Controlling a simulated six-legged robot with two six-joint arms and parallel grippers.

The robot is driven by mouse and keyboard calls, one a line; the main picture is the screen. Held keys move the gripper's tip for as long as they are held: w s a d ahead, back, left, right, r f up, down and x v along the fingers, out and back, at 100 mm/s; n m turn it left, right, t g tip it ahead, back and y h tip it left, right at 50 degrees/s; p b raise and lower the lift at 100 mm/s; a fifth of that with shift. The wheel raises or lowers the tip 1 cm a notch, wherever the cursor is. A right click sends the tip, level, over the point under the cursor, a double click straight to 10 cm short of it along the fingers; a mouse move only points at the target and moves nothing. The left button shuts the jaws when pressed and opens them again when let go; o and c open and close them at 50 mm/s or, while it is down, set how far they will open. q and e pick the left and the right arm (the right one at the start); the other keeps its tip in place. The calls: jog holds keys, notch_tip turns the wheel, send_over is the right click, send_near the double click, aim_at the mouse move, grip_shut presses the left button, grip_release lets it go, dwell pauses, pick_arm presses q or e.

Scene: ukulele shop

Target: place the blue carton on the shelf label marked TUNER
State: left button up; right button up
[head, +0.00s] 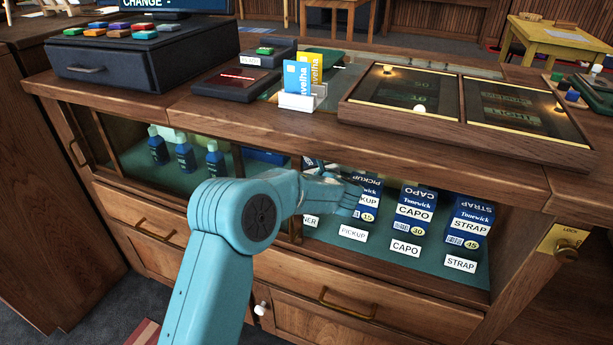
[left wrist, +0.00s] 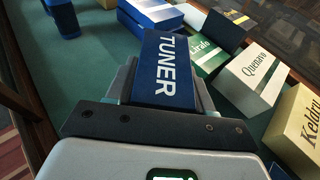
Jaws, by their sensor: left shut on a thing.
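The blue carton (left wrist: 166,72), with TUNER in white letters, is between the fingers of my left gripper (left wrist: 164,92), which is shut on it. In the head view my left gripper (head: 338,195) reaches into the cabinet's right bay, in front of the PICKUP carton (head: 371,187); the held carton is mostly hidden there. A white shelf label (head: 311,221) shows only "NER" at its end, its left part hidden by my arm. I cannot tell whether the carton touches the shelf. My right gripper is not in view.
The CAPO carton (head: 414,212) and STRAP carton (head: 468,222) stand to the right behind their labels. Several dark blue bottles (head: 185,155) stand in the left bay. The wooden counter (head: 270,118) overhangs the shelf. The left wrist view shows green and white boxes (left wrist: 250,80) close by.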

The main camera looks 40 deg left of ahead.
pick_arm(q)
jog(key=shift+f, duration=1.2)
jog(key=o, duration=1.2)
jog(key=shift+o, duration=0.2)
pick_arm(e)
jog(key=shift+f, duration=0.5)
pick_arm(q)
jog(key=shift+r, duration=0.2)
jog(key=p+v, duration=0.1)
jog(key=v, duration=1.1)
jog(key=shift+p, duration=0.3)
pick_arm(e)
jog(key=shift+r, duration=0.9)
pick_arm(q)
jog(key=shift+d, duration=0.15)
